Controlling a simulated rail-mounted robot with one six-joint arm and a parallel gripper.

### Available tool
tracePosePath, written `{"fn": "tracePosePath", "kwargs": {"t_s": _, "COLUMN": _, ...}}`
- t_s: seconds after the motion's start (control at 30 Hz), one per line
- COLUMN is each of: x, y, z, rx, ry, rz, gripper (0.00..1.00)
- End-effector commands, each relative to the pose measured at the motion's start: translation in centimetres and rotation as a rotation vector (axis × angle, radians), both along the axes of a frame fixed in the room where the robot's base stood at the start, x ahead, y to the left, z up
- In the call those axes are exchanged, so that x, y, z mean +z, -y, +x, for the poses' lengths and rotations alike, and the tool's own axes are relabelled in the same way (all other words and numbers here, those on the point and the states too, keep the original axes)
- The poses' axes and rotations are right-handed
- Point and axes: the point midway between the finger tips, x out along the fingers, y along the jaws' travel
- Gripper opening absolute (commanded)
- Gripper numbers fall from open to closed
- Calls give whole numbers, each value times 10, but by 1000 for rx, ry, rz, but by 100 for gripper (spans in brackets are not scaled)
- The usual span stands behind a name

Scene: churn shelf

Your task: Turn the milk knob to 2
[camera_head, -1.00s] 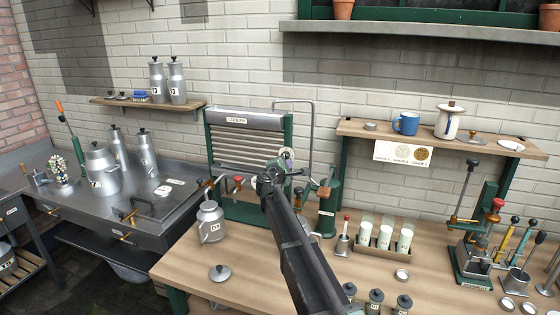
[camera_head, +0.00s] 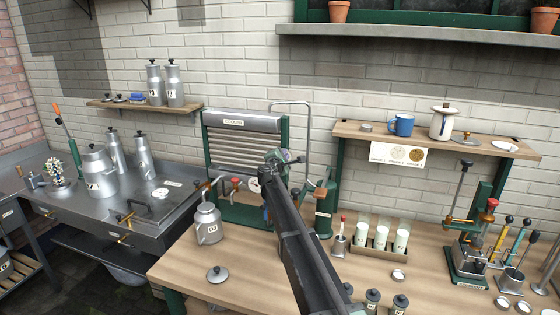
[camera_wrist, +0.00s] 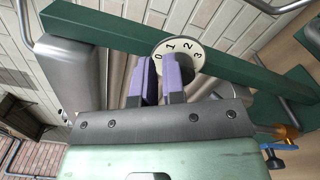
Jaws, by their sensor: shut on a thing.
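A round pale dial (camera_wrist: 188,52) with the numerals 0, 1, 2 and 3 sits on a green post in the wrist view. My gripper (camera_wrist: 160,70) is at the dial, its two purple fingers close together and shut on the milk knob, which the fingers hide. Which numeral the knob points to cannot be told. In the head view my gripper (camera_head: 287,158) is at the right side of the ribbed metal cooler (camera_head: 238,150) and covers the dial there.
A tray of white-filled glasses (camera_head: 381,236) stands to the right, and a bent metal pipe (camera_head: 292,104) rises behind my gripper. Another round white gauge (camera_head: 254,185) is near the red tap.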

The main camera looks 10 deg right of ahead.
Motion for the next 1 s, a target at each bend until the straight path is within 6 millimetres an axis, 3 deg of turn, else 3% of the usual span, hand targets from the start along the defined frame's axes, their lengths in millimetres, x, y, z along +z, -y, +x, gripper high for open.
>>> {"fn": "tracePosePath", "kwargs": {"t_s": 1.0, "x": -6, "y": 8, "z": 8, "rx": -7, "ry": 1, "rz": -3, "gripper": 0}}
